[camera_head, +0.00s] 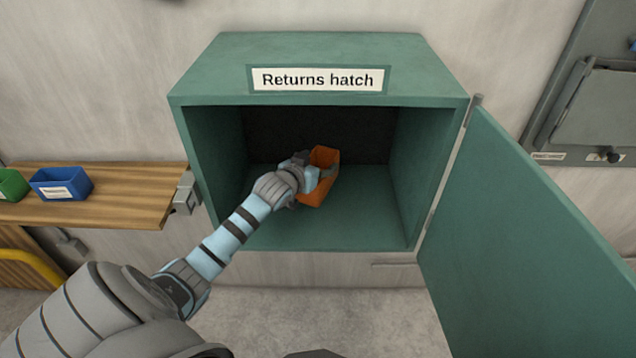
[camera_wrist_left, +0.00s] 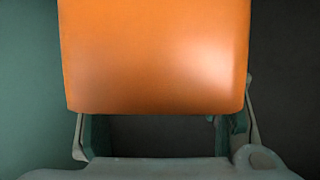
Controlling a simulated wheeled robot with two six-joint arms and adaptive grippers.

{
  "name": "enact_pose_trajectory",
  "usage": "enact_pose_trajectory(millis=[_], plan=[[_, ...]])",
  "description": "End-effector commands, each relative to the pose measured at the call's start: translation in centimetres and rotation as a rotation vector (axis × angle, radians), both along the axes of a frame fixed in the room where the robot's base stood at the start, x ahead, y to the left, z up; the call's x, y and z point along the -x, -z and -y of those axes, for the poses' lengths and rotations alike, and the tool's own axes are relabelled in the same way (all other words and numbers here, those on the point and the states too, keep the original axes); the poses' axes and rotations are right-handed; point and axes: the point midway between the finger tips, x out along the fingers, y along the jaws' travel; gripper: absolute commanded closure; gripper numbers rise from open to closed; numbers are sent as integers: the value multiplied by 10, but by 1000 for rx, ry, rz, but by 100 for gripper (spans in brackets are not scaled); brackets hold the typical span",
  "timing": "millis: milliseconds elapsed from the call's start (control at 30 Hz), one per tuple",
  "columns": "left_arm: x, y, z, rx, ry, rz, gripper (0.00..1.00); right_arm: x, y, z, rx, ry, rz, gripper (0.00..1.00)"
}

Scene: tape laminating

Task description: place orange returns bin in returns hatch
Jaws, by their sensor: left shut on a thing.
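The green returns hatch (camera_head: 320,45) is a box on the wall with a "Returns hatch" label; its door (camera_head: 530,240) stands open to the right. The orange returns bin (camera_head: 321,190) is inside the hatch opening, near the middle, and looks tilted. My left gripper (camera_head: 312,178) reaches in from the left and is shut on the bin. In the left wrist view the bin's orange wall (camera_wrist_left: 155,55) fills the upper middle, between the two fingers (camera_wrist_left: 162,130). Whether the bin touches the hatch floor cannot be told. My right gripper is not in view.
A wooden shelf (camera_head: 120,208) at the left holds a blue bin (camera_head: 61,184) and a green bin (camera_head: 10,185). A grey wall panel (camera_head: 595,110) is at the upper right. The hatch floor (camera_head: 375,225) is clear on the right side.

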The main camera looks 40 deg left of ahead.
Motion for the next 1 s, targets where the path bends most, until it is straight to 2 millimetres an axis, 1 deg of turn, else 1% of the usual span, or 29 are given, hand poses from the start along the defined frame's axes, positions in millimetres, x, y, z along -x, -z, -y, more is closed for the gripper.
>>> enact_pose_trajectory(millis=[33, 233, 300, 500, 600, 633, 733, 1000], plan=[[0, 12, 0, 1, -1, -1, 71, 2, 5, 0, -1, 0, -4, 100], [-1, 49, 0, 0, -1, 1, 71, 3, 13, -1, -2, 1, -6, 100], [-1, 54, 1, -1, -1, 2, 71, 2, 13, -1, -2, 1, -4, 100], [-1, 53, 1, -1, -1, 2, 71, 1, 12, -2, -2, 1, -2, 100], [-1, 55, 0, -1, -1, 2, 71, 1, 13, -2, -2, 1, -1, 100], [-1, 55, 0, -1, -1, 2, 36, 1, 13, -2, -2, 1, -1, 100], [-1, 55, 0, -1, -1, 2, 20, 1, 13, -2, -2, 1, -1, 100], [-1, 54, 0, -1, -1, 2, 20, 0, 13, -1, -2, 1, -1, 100]])
